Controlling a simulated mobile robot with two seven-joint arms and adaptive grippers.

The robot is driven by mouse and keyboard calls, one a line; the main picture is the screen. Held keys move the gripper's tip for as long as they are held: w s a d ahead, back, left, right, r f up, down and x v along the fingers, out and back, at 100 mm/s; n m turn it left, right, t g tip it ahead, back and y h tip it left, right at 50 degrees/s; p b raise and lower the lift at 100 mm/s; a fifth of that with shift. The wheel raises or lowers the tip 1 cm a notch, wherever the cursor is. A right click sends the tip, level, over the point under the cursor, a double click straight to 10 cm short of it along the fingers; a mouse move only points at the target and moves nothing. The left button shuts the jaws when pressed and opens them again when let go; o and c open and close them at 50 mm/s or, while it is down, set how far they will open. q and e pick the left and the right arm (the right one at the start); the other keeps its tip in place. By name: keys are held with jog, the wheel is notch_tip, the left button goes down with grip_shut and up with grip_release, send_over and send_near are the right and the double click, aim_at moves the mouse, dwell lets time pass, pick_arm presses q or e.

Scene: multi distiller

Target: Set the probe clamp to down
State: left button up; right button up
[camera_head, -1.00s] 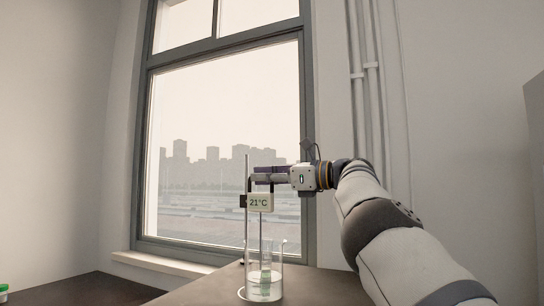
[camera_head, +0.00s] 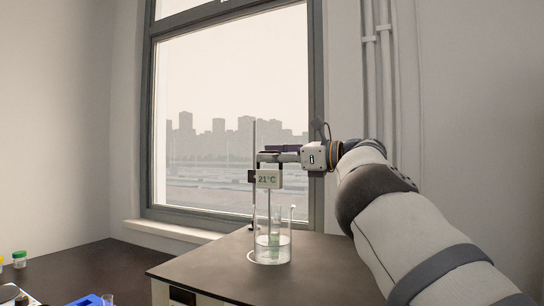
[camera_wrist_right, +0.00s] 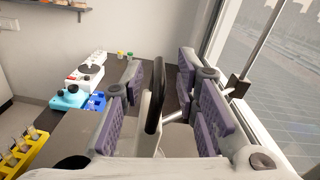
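The probe clamp carries a display (camera_head: 268,180) reading 21°C. It sits on a thin upright rod (camera_head: 254,135), below the rod's top. A glass beaker (camera_head: 288,248) with a little liquid and a greenish piece inside stands under it. My right gripper (camera_head: 272,153) is at the clamp's top, just above the display, reaching in from the right. In the right wrist view its purple finger pads (camera_wrist_right: 163,95) stand apart on both sides of a dark upright part (camera_wrist_right: 153,97), with gaps visible. Contact cannot be made out. My left gripper is not in view.
The stand is on a dark-topped cabinet (camera_head: 200,268) before a window (camera_head: 230,90). Capped vials (camera_head: 19,259) and a blue rack (camera_head: 88,300) are at the lower left. A yellow rack (camera_wrist_right: 22,152) shows in the right wrist view. The cabinet top left of the beaker is clear.

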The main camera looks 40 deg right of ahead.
jog(key=v, duration=1.2)
jog(key=shift+f, duration=0.15)
